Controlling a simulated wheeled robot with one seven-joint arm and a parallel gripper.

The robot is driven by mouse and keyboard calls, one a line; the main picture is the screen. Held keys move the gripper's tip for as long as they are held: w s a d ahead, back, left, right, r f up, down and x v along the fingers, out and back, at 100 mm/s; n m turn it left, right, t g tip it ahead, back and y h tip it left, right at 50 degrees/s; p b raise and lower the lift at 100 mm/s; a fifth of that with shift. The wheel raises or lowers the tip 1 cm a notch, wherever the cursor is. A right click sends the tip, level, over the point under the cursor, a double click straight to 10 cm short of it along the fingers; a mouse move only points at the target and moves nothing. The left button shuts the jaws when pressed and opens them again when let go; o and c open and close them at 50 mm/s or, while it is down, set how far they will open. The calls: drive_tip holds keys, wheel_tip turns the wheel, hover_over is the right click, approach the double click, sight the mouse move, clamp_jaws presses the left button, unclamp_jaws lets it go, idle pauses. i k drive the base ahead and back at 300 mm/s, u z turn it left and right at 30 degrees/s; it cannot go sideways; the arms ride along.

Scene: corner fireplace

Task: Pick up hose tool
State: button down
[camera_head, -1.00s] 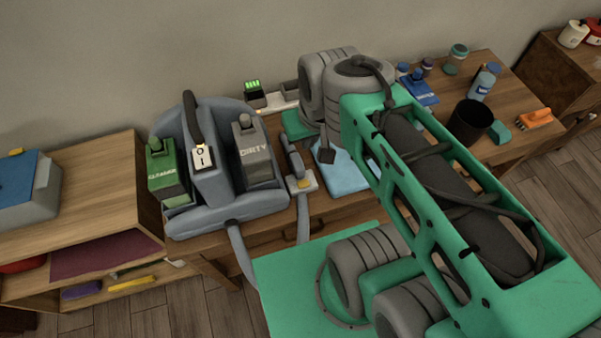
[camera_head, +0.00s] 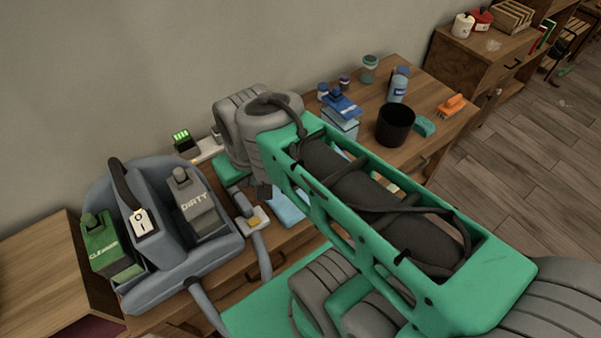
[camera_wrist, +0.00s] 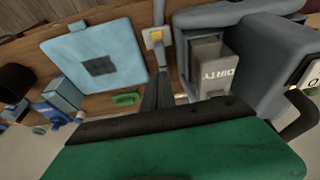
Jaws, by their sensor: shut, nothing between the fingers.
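The hose tool (camera_head: 253,219) is a grey nozzle with a pale block and yellow button. It lies on the wooden desk just right of the blue-grey cleaning machine (camera_head: 224,240), with its grey hose running down over the front. In the wrist view its pale block and yellow button (camera_wrist: 155,37) show just beyond my fingertips. My gripper (camera_head: 263,191) is shut and empty, close to the tool's right side in the head view. Its dark fingers (camera_wrist: 158,92) point toward the tool in the wrist view and hide part of it. I cannot tell whether they touch.
The machine's grey DIRTY tank (camera_head: 192,200) and green CLEANER tank (camera_head: 110,248) stand left of the tool. A light-blue square pad (camera_wrist: 112,40) lies beside it. A black cup (camera_head: 395,125), bottles (camera_head: 398,85) and an orange brush (camera_head: 452,104) are at the desk's right.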

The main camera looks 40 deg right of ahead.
sight(244, 207)
drive_tip(key=u, duration=0.05)
drive_tip(key=k, duration=1)
drive_tip(key=z, duration=1)
drive_tip(key=i, duration=0.95)
drive_tip(key=u, duration=2.7)
